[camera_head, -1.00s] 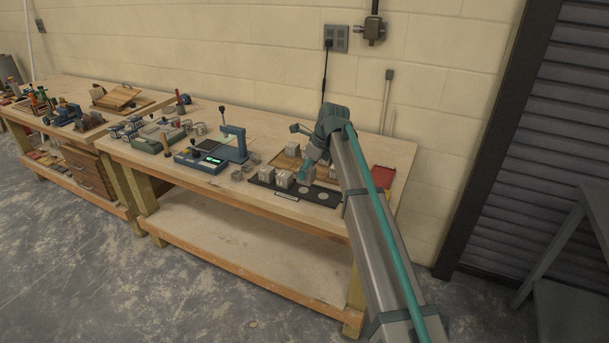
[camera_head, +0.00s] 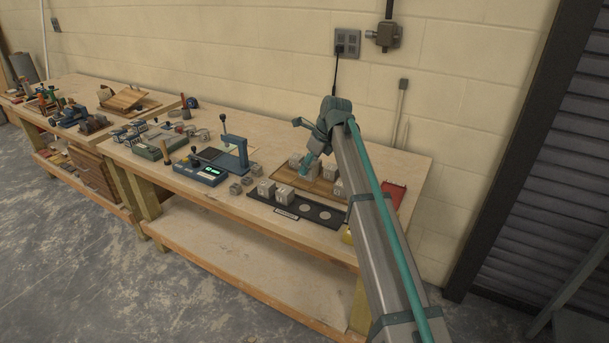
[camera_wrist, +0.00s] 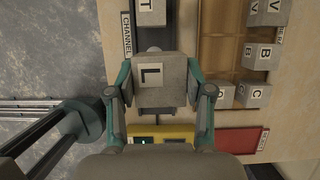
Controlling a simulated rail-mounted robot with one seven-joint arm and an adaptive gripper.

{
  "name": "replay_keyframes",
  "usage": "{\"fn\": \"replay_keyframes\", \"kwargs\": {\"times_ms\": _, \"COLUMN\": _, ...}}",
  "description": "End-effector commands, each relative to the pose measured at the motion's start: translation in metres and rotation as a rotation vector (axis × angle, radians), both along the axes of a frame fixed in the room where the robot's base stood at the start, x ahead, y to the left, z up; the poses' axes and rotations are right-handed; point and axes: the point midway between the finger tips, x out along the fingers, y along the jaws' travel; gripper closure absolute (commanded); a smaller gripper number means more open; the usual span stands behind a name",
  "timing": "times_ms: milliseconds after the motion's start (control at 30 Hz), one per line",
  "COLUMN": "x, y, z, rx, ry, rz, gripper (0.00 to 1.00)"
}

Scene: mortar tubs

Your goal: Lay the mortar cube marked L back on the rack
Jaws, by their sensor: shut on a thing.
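My gripper (camera_wrist: 160,95) is shut on a grey mortar cube marked L (camera_wrist: 153,75) in the wrist view, one finger on each side. In the head view my gripper (camera_head: 305,169) is above the bench, near the wooden tray; the held cube cannot be clearly told apart there. A black strip (camera_head: 327,218) with pale round spots bears two grey cubes at its left part. In the wrist view the strip (camera_wrist: 152,38) lies under the held cube, beside a label reading CHANNEL. A cube marked T (camera_wrist: 150,12) is beyond it. The wooden tray (camera_wrist: 220,50) has dividers and bare compartments.
A red tray (camera_wrist: 240,141) and a yellow device (camera_wrist: 160,132) are close by. A blue test device (camera_head: 235,155) stands left on the bench. The wall is behind.

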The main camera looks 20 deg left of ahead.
Motion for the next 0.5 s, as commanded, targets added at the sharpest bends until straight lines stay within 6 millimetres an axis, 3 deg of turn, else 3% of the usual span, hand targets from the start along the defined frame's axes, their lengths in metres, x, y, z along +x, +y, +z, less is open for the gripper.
{"fn": "replay_keyframes", "kwargs": {"times_ms": 167, "x": 0.022, "y": 0.012, "z": -0.004, "rx": 0.004, "ry": -0.004, "rz": -0.013, "gripper": 0.95}}
{"fn": "replay_keyframes", "kwargs": {"times_ms": 500, "x": 0.089, "y": 0.047, "z": -0.035, "rx": 0.004, "ry": -0.002, "rz": -0.014, "gripper": 0.95}}
